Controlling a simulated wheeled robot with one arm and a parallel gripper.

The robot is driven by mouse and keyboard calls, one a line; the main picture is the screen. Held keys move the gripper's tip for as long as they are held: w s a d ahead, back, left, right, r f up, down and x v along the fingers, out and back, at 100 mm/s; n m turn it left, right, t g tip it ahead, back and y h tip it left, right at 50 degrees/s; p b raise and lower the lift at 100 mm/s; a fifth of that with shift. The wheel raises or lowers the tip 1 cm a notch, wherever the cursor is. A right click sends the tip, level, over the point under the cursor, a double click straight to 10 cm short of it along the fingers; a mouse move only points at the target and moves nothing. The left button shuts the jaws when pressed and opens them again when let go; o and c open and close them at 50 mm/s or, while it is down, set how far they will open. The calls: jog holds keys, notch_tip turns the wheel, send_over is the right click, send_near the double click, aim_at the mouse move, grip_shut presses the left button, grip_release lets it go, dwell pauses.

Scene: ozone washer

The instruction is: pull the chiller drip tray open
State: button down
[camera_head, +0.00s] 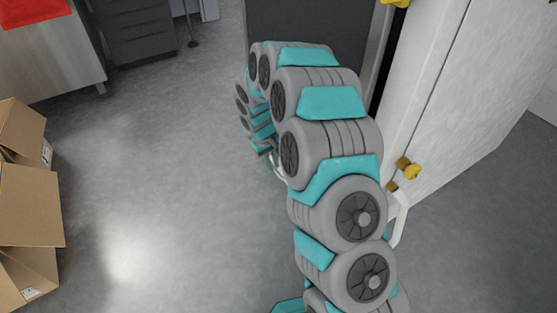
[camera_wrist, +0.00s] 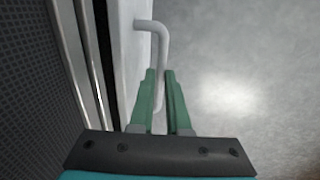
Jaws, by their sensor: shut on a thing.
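In the wrist view, a pale bent bar handle (camera_wrist: 153,25) stands out from a narrow white front (camera_wrist: 129,40), which I take to be the chiller drip tray. My gripper (camera_wrist: 160,74) has its two green fingers on either side of the bar's long section and is shut on it. In the head view, my arm covers most of this area, and only a small part of the gripper shows at the arm's far end. How far the tray stands out cannot be told.
A dark mesh panel (camera_wrist: 30,90) and metal strips lie left of the handle. In the head view, a white cabinet (camera_head: 450,110) with yellow knobs (camera_head: 412,171) stands right of my arm. Cardboard boxes (camera_head: 30,200) stand at the left. The floor (camera_head: 160,170) between is clear.

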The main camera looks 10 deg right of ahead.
jog(key=s+a+p, duration=0.1)
jog(key=s+a, duration=0.3)
jog(key=a, duration=0.8)
jog(key=s+a, duration=0.4)
jog(key=a, duration=0.8)
jog(key=shift+a+p, duration=0.15)
jog(key=shift+p, duration=0.25)
jog(key=shift+w, duration=0.1)
jog(key=c, duration=1.2)
grip_release()
jog(key=shift+o, duration=0.2)
jog(key=shift+r, duration=0.1)
notch_tip(320, 180, up, 8)
jog(key=a, duration=0.1)
jog(key=shift+s+a+f+p, duration=0.15)
jog(key=shift+s+f+p, duration=0.1)
jog(key=shift+p, duration=0.15)
